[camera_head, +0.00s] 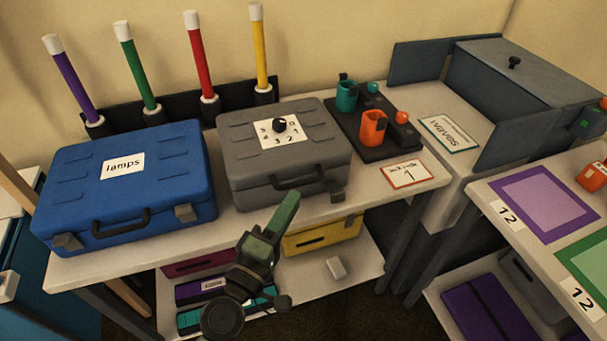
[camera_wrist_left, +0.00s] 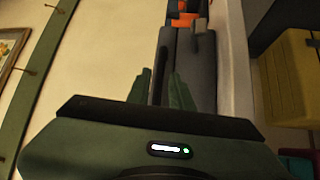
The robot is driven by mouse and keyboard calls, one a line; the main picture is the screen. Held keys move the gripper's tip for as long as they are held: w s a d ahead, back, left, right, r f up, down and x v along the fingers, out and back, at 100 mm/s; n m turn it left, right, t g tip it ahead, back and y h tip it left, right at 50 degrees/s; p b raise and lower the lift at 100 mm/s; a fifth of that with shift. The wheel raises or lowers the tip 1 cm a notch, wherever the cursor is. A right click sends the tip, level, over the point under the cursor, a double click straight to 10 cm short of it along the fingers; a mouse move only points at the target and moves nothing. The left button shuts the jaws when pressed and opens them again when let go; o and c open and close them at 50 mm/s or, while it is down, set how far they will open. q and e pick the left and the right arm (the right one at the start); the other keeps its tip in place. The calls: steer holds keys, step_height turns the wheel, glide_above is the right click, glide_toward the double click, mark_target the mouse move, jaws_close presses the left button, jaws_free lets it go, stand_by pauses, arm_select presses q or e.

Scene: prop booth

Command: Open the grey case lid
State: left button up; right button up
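The grey case (camera_head: 245,160) lies flat on the table with its lid shut. Its lid carries a white card with numbers and a black dial (camera_head: 280,124). A dark handle (camera_head: 298,176) is on its front, and a latch (camera_head: 337,191) is near the front right corner. My left gripper (camera_head: 289,203) is in front of the case, below the handle in the picture. In the left wrist view its fingers (camera_wrist_left: 161,85) are apart with a gap and nothing held. A grey body, apparently the case (camera_wrist_left: 190,75), shows beyond them. My right gripper is out of view.
A blue case (camera_head: 125,195) labelled "lamps" stands left of the grey case. Coloured rods stand in a black rack (camera_head: 180,108) behind. A dark tray with a teal cup (camera_head: 346,95) and an orange cup (camera_head: 373,126) is to the right. A yellow box (camera_head: 322,238) sits on the lower shelf.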

mark_target(305, 180)
arm_select(q)
steer(key=p+x, duration=0.1)
steer(key=x, duration=0.6)
steer(key=shift+s, duration=0.1)
jaws_close()
steer(key=shift+f, duration=0.15)
stand_by(1.1)
